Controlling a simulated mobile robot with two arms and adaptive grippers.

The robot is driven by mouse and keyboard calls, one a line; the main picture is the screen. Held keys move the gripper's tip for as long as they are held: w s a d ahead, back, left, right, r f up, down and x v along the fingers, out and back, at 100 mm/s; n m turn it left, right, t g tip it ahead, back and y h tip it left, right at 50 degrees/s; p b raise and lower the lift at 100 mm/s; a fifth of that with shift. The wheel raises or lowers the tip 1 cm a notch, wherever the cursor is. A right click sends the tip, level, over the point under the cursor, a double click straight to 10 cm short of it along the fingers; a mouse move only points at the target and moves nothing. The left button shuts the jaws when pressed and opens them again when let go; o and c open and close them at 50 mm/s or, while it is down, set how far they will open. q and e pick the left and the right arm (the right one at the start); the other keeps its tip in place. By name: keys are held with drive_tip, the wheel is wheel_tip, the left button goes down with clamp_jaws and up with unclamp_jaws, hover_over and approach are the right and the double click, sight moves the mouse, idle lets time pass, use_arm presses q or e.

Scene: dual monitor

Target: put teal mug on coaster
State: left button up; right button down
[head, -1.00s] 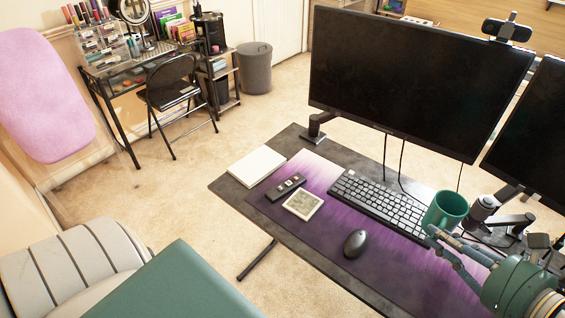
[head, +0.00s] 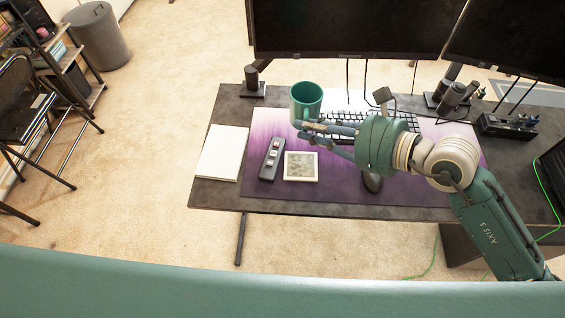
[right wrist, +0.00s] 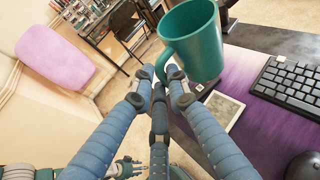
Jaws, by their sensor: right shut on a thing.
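The teal mug (head: 307,98) is upright in the head view, held above the back of the desk mat, left of the keyboard. My right gripper (head: 303,128) is shut on its handle side. In the right wrist view the fingers (right wrist: 168,82) close at the handle of the mug (right wrist: 195,45). The coaster (head: 301,166), a pale-edged square with a grey-green face, lies flat on the mat, nearer than the mug and empty.
A remote (head: 271,158) lies just left of the coaster, and a white pad (head: 223,152) farther left. The mouse (head: 373,183) is to the right, partly under my arm. The keyboard (head: 400,122) and monitors (head: 350,28) are behind. Bare mat lies in front of the coaster.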

drive_tip(key=f, duration=0.6)
drive_tip(key=f+b, duration=0.1)
drive_tip(key=f, duration=0.6)
drive_tip(key=f+b, duration=0.1)
drive_tip(key=f, duration=0.5)
drive_tip(key=shift+d+f, duration=0.25)
drive_tip(key=shift+f, duration=0.05)
use_arm(q)
drive_tip(key=shift+d+f, duration=0.75)
drive_tip(key=shift+f, duration=0.3)
drive_tip(key=shift+d+f, duration=0.1)
drive_tip(key=shift+d, duration=0.05)
use_arm(e)
drive_tip(key=c, duration=2.1)
unclamp_jaws()
drive_tip(key=shift+f, duration=0.2)
drive_tip(key=o, duration=0.4)
use_arm(q)
drive_tip(key=shift+d, duration=0.1)
